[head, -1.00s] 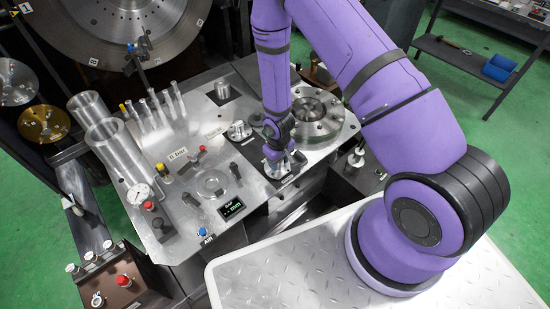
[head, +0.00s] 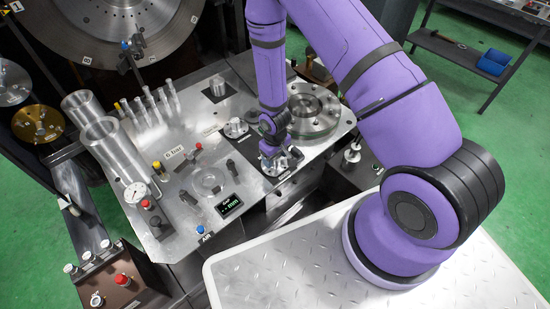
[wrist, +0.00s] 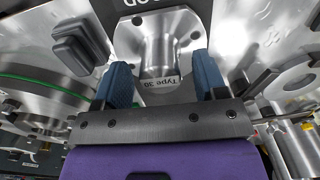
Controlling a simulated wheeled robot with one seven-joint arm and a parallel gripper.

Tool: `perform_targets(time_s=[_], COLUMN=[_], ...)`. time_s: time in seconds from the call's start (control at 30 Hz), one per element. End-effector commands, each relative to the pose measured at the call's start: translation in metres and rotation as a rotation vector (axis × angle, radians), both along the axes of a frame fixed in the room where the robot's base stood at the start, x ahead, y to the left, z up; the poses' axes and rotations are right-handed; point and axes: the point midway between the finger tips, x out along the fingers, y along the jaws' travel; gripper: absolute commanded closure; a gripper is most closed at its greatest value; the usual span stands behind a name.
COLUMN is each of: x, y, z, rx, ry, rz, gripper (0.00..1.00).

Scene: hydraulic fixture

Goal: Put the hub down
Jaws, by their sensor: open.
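The hub (wrist: 160,50) is a shiny metal flanged piece with a "Type 30" label, seen in the wrist view. Its flange lies against the metal plate beside a dark printed label. In the head view the hub (head: 283,164) sits at the front right of the bench plate, partly hidden by my gripper (head: 272,152). In the wrist view my gripper (wrist: 162,80) is open, with one blue finger on each side of the hub's neck. A gap shows beside the neck; contact low down cannot be told.
A second flanged piece (head: 237,128) stands just behind and left. A large round fixture (head: 314,112) is at the right.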

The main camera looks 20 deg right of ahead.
Motion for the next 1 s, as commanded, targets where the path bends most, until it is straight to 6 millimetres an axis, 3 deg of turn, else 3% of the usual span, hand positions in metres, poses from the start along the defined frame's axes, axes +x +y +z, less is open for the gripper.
perform_targets(time_s=[0.6, 1.0], x=[0.001, 0.0], y=[0.0, 0.0], z=[0.096, 0.113], rx=[0.001, 0.0], ry=[-0.003, -0.001], rz=[0.0, 0.0], gripper=[0.34, 0.34])
